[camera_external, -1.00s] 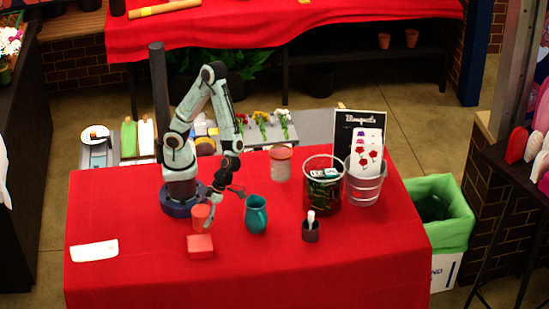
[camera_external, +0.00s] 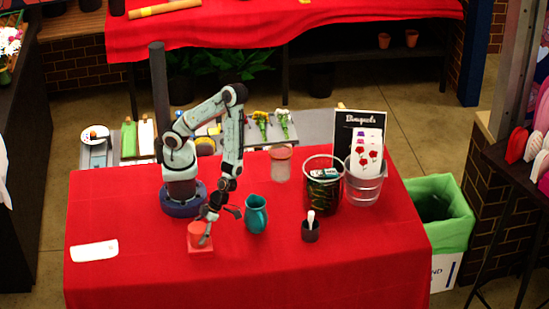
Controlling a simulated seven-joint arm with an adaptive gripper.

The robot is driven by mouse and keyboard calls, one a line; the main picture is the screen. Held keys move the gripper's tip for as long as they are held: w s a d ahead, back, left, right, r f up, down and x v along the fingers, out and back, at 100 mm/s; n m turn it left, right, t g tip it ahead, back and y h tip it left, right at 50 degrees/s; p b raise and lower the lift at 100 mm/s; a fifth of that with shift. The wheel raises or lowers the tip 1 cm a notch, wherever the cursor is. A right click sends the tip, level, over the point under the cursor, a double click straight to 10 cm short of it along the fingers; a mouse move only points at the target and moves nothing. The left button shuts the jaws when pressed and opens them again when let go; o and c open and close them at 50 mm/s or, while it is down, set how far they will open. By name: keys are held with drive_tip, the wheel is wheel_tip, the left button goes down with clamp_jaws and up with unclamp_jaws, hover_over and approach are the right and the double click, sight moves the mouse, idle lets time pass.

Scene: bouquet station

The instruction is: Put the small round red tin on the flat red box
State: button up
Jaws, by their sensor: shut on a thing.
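The small round red tin (camera_external: 196,230) is upright at the flat red box (camera_external: 200,251) and covers much of its top. Whether the tin touches the box or hangs just above it, I cannot tell. My gripper (camera_external: 205,230) reaches down from above and is shut on the tin, with one finger in front of its right side. The box lies on the red tablecloth near the front left of the table, and its front face shows below the tin.
A teal vase (camera_external: 256,214) stands close to the right of my gripper. A white card (camera_external: 94,251) lies left, with bare cloth between.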

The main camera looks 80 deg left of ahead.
drive_tip(key=o, duration=1.2)
drive_tip(key=w+a+r+n+t, duration=0.2)
drive_tip(key=w+a+r+n, duration=0.45)
drive_tip(key=w+r, duration=0.45)
drive_tip(key=a+r+n+t+y, duration=0.1)
drive_tip(key=a+r+n, duration=0.1)
drive_tip(key=a+n, duration=0.4)
drive_tip(key=s+a+r+n+t, duration=0.1)
drive_tip(key=a+r+n, duration=0.2)
drive_tip(key=n, duration=0.9)
drive_tip(key=s+a+r+n+t+y, duration=0.1)
drive_tip(key=a+r+n+t, duration=0.1)
drive_tip(key=a+n, duration=0.8)
drive_tip(key=shift+a+r+y, duration=0.1)
drive_tip(key=shift+r+y, duration=0.2)
drive_tip(key=shift+r, duration=0.4)
